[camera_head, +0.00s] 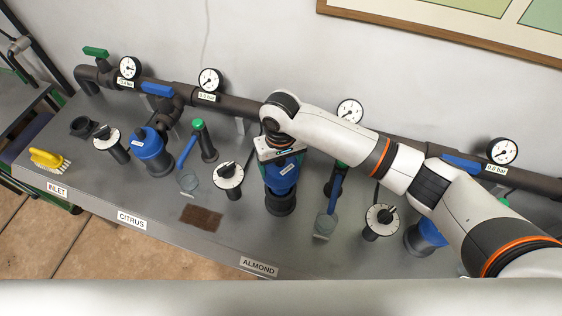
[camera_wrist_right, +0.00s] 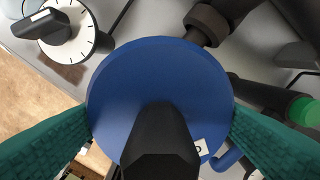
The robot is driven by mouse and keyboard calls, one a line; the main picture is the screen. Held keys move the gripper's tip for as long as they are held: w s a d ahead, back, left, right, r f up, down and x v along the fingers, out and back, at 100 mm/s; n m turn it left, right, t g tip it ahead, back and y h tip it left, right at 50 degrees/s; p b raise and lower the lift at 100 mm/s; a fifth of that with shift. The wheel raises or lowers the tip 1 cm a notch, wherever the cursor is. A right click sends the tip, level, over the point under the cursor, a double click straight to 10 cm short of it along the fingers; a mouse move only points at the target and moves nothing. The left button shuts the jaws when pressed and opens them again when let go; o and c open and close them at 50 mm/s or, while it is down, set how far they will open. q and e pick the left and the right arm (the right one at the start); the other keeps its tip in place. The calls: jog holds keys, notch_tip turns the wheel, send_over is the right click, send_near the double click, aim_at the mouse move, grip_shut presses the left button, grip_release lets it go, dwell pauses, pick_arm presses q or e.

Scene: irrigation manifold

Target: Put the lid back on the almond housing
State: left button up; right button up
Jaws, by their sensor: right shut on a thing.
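The blue lid (camera_wrist_right: 160,75) with a black knob fills the middle of the right wrist view, between the two teal fingers of my right gripper (camera_wrist_right: 161,122). My right gripper (camera_head: 281,170) is shut on the lid, which also shows as blue in the head view (camera_head: 283,182). It points down over the dark almond housing (camera_head: 281,205), behind the ALMOND label (camera_head: 258,267). The lid is lined up above the housing's dark lower part. I cannot tell whether it is seated or just above, since the gripper hides the join. My left gripper is not in view.
A round dial (camera_head: 229,175) stands close left of the almond housing, and a blue-handled valve (camera_head: 335,190) close right. The pipe (camera_head: 240,105) with gauges runs behind. The citrus housing (camera_head: 152,150), a yellow brush (camera_head: 48,159) and a brown mat (camera_head: 201,217) are farther left.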

notch_tip(320, 180, down, 2)
jog(key=shift+f+b, duration=0.15)
jog(key=shift+b, duration=1.1)
jog(key=shift+f, duration=0.2)
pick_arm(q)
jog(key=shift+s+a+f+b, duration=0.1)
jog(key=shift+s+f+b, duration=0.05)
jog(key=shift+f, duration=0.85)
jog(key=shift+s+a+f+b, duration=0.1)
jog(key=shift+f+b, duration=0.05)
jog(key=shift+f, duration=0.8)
pick_arm(e)
jog(key=shift+f, duration=1.75)
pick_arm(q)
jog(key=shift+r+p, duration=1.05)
pick_arm(e)
jog(key=shift+r, duration=0.1)
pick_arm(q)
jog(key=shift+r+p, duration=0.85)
pick_arm(e)
jog(key=shift+f, duration=0.2)
jog(key=o, duration=1)
jog(key=shift+c, duration=0.2)
